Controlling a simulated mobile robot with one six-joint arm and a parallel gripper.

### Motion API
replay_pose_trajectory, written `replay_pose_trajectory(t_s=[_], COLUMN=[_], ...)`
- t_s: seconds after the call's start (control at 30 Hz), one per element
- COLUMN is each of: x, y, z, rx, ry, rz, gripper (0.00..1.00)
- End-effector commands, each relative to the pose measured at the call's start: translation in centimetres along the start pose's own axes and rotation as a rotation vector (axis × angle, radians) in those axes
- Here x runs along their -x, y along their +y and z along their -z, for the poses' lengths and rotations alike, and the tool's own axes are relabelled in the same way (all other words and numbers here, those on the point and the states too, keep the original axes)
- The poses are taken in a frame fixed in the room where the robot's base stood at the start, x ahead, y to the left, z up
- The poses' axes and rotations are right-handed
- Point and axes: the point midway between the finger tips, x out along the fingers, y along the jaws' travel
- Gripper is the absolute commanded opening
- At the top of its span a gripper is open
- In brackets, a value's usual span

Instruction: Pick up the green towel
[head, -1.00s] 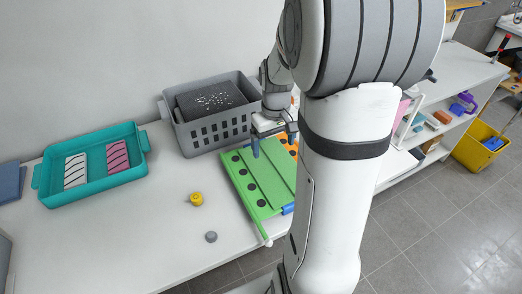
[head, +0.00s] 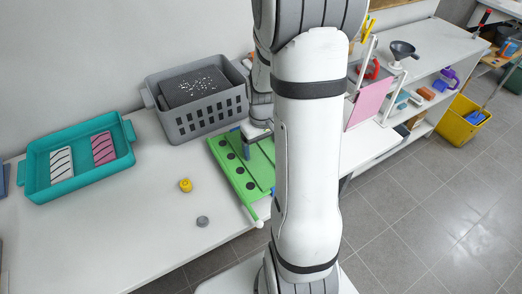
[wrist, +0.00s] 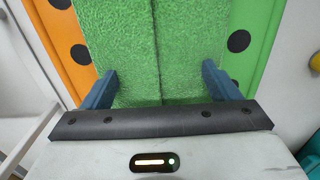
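The green towel (wrist: 125,45) is folded, with a fuzzy surface and a seam down its middle. In the wrist view it lies over a smooth green panel with black dots (wrist: 250,28) and an orange panel (wrist: 65,45). My gripper (wrist: 159,70) is open, with its blue fingers apart over the near part of the towel, close to its two side edges. I cannot tell whether they touch it. In the head view the dotted green panel (head: 229,165) shows on the table's right part, but my arm hides much of the area and the towel is hard to make out.
A grey basket (head: 205,126) with a dark speckled block stands just behind. A teal tray (head: 120,165) holds a white and a pink piece. A yellow knob (head: 185,185) and a grey knob (head: 203,221) lie on the white table (head: 120,235). Shelves stand on the right.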

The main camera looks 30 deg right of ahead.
Motion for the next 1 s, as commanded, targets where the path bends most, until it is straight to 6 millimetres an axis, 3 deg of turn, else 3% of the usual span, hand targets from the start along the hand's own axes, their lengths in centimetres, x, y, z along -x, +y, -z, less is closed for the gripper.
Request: replay_pose_trajectory(t_s=[0.53,0.77,1.0], x=[0.1,0.2,3.7], y=[0.0,-0.1,0.0], z=[0.0,0.1,0.2], rx=[0.001,0.002,0.002], ry=[0.0,0.001,0.007], rz=[0.0,0.0,-0.003], gripper=[0.39,0.39,0.39])
